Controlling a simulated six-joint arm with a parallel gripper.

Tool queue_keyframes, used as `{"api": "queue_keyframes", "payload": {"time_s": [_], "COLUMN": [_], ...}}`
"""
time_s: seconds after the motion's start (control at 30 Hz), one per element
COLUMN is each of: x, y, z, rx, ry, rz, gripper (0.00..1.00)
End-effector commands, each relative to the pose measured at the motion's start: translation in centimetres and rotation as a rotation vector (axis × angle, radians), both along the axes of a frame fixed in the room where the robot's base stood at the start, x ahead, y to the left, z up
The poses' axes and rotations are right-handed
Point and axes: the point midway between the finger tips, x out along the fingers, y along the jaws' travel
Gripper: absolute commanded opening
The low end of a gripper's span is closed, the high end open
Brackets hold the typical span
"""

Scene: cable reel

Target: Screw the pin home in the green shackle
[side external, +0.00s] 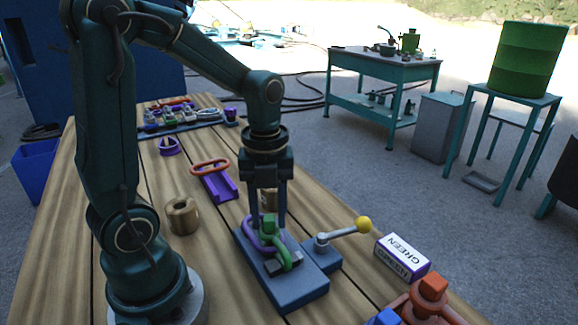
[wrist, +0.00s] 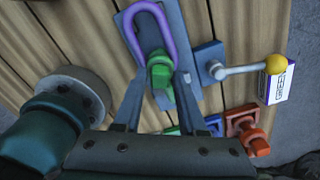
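The green shackle (side external: 287,258) sits on a blue-grey block (side external: 300,290), linked with a purple loop (side external: 250,238). The loop also shows in the wrist view (wrist: 133,40). A green block-shaped head (side external: 268,226), apparently the pin's, stands up at the shackle. My gripper (side external: 268,228) points down over it, one finger on each side. In the wrist view the green head (wrist: 160,72) lies between my fingertips, with what looks like a narrow gap at each side. The pin's thread and its depth in the shackle are hidden.
A lever with a yellow knob (side external: 363,224) stands right of the block, close to my gripper.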

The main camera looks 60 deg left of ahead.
Motion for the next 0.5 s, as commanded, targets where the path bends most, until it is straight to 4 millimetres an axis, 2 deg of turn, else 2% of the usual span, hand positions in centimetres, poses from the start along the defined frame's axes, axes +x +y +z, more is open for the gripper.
{"api": "queue_keyframes", "payload": {"time_s": [0.37,0.4,0.47,0.5], "x": [0.00,0.00,0.00,0.00], "y": [0.00,0.00,0.00,0.00], "z": [0.00,0.00,0.00,0.00], "rx": [0.000,0.000,0.000,0.000], "ry": [0.000,0.000,0.000,0.000], "rz": [0.002,0.002,0.002,0.002], "gripper": [0.53,0.56,0.79,0.88]}}
